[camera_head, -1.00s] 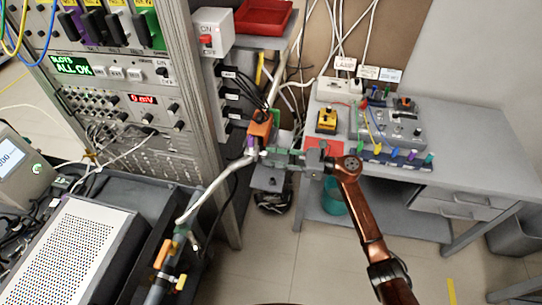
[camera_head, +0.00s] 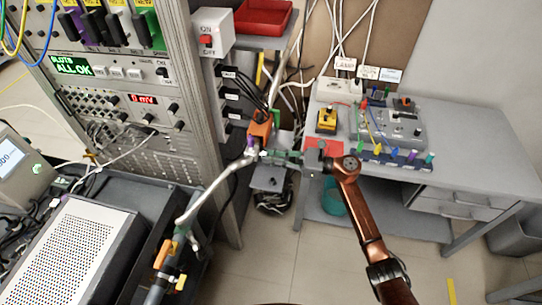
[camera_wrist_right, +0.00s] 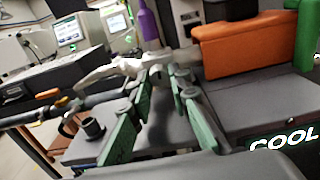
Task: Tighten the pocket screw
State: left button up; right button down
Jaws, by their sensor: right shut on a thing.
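My right gripper (camera_head: 268,154) reaches in from the right in the camera_head view, at the end of the pale pipe (camera_head: 212,190) beside the rack. In the right wrist view its green fingers (camera_wrist_right: 168,74) point at the pipe's end (camera_wrist_right: 130,66) and are shut on a small part, taken to be the pocket screw, largely hidden between the tips. An orange block (camera_head: 260,129) is just above the gripper; it also shows in the right wrist view (camera_wrist_right: 240,48). A purple piece (camera_wrist_right: 147,24) stands behind the pipe. My left gripper is not in view.
The instrument rack (camera_head: 215,150) stands close on the left, with black cables beside the orange block. A grey desk (camera_head: 470,140) with a yellow-topped box (camera_head: 327,120) and a circuit board is on the right. A perforated box (camera_head: 75,250) is at lower left. Open floor lies below my arm.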

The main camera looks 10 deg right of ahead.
jog(key=shift+m, duration=0.3)
jog(key=m, duration=0.2)
jog(key=shift+m, duration=0.3)
jog(key=shift+m+p, duration=0.65)
jog(key=shift+m, duration=1.15)
jog(key=c, duration=1.8)
grip_release()
jog(key=shift+f, duration=0.1)
